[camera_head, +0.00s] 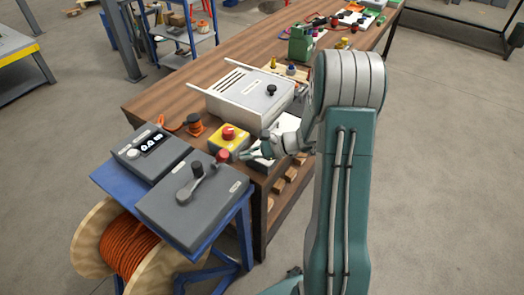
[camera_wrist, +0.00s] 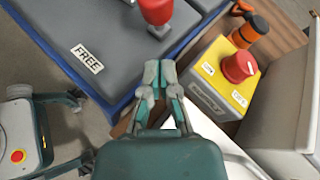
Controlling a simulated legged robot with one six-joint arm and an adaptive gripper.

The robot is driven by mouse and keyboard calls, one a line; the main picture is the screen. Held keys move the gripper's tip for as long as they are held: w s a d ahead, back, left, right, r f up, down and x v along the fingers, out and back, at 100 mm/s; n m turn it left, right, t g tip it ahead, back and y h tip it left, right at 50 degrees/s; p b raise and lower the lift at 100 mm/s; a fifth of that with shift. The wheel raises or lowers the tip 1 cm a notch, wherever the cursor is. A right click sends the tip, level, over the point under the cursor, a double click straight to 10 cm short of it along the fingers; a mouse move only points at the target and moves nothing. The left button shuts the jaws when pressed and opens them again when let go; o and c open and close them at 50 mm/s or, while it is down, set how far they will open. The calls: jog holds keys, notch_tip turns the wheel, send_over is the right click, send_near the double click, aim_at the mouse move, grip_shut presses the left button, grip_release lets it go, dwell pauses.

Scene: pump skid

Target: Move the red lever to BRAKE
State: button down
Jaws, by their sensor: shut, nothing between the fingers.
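The red lever is a grey arm with a red knob (camera_head: 222,156) on top of a grey box (camera_head: 165,215) on a blue stand. Its arm points up and right in the head view, toward the yellow box. The red knob also shows at the top edge of the wrist view (camera_wrist: 157,10). A FREE label (camera_wrist: 87,58) is on the grey box; no BRAKE label is readable. My gripper (camera_head: 246,154) is shut and empty, just right of the knob; in the wrist view its fingertips (camera_wrist: 159,68) sit below the knob, apart from it.
A yellow box with a red button (camera_head: 229,133) stands close behind my gripper on the wooden table. A dark control box (camera_head: 150,150) sits behind the lever box. An orange cable reel (camera_head: 125,250) is below the stand. A light box (camera_head: 245,95) occupies the table.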

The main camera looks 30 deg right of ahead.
jog(key=shift+w+a+r, duration=0.15)
jog(key=shift+a+r, duration=0.2)
jog(key=shift+a, duration=0.4)
jog(key=shift+w+a+r, duration=0.1)
jog(key=shift+a+r, duration=0.25)
jog(key=shift+a, duration=0.35)
jog(key=shift+w+a+r+g+h, duration=0.2)
jog(key=shift+w+r+g+h, duration=0.2)
jog(key=shift+r+g+h, duration=0.15)
jog(key=w+a+r+m+g+h, duration=0.1)
jog(key=w+a+m+g+h, duration=0.2)
jog(key=w+g+h, duration=0.2)
jog(key=shift+w+r+g, duration=0.2)
jog(key=shift+r+g, duration=0.15)
jog(key=shift+g, duration=0.4)
jog(key=shift+a, duration=0.1)
jog(key=shift+r, duration=0.8)
